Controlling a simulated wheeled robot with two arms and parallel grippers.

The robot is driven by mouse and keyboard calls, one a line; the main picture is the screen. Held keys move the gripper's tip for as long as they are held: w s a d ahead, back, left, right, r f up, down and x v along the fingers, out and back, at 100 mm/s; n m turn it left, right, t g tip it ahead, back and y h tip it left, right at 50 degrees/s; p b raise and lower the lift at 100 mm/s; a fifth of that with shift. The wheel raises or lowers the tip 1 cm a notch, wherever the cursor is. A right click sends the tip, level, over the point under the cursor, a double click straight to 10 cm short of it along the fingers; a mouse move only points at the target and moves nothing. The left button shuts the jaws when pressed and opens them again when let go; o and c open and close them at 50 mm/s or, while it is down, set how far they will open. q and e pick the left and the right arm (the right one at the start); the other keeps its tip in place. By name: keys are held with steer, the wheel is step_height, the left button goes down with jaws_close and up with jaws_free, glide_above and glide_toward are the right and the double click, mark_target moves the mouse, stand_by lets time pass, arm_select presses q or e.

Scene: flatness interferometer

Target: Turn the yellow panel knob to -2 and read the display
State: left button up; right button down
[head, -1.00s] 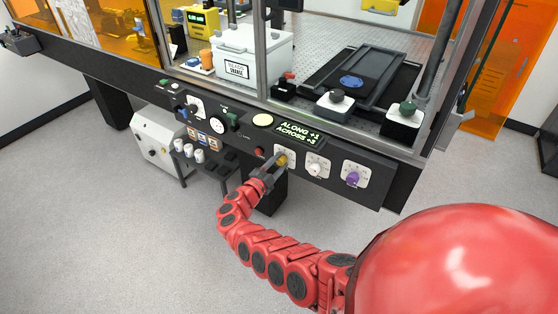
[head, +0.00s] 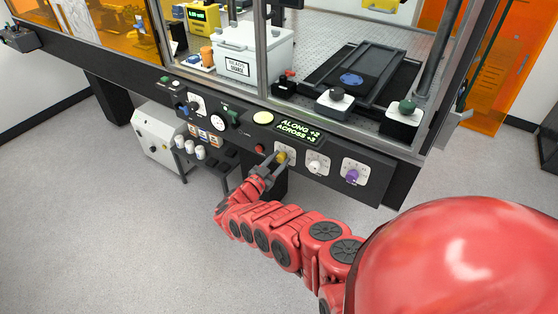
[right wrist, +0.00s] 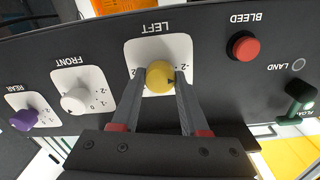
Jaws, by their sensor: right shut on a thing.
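The yellow knob (head: 281,157) sits on a white plate on the black panel. In the right wrist view, which is upside down, the yellow knob (right wrist: 159,74) is under the word LEFT. My right gripper (right wrist: 159,79) is shut on it, one finger on each side. A small dark mark shows on the knob's right side there; its exact scale value is partly hidden by a finger. The display (head: 298,130) shows green text that seems to read ALONG +2, ACROSS +3. In the head view my right gripper (head: 274,163) reaches the knob from below. My left gripper is out of view.
A white knob (right wrist: 75,101) marked FRONT and a purple knob (right wrist: 25,119) marked REAR are beside the yellow one. A red BLEED button (right wrist: 244,46) is on its other side. A green-handled lever (right wrist: 300,108) is farther along. The floor before the panel is clear.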

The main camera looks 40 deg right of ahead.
steer(key=shift+f+n, duration=0.1)
steer(key=shift+n, duration=0.4)
steer(key=shift+c, duration=2.1)
jaws_free()
steer(key=p+v, duration=0.1)
steer(key=v, duration=1.6)
steer(key=shift+s+a, duration=0.15)
